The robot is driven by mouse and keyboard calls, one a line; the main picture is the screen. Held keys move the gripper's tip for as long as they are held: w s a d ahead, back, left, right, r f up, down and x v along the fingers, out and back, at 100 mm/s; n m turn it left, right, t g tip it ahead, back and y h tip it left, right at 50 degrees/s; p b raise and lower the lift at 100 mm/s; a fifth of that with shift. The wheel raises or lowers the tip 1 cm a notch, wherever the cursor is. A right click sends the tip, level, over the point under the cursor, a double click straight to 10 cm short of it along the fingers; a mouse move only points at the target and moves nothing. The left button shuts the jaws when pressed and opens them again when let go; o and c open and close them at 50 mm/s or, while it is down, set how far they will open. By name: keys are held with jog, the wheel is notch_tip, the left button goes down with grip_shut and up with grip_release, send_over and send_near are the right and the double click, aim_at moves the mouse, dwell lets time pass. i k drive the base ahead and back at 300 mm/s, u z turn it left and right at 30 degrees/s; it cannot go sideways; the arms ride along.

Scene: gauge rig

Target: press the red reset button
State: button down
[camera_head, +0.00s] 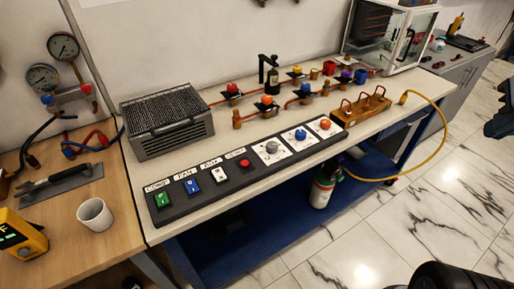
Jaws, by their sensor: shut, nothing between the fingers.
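The red reset button (245,163) is a small round red button on the dark control panel (225,187), under a white label too small to read surely. It sits to the right of the white switch and left of the grey knob. Nothing covers it. My gripper (490,126) shows only in part as a dark shape at the right edge, over the floor and far to the right of the panel. It is shut and empty, and the rest of it is cut off by the frame.
Green (163,199), blue (192,186) and white (220,174) switches flank the button's left; a grey knob (271,147) is on its right. A grey vented box (168,142) and pipework with coloured valves (268,104) stand behind. A yellow hose (441,117) loops at the right.

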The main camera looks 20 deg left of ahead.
aim_at(244, 163)
jog(key=u, duration=0.1)
jog(key=k, duration=1.15)
jog(key=u, duration=0.5)
jog(key=i, duration=0.5)
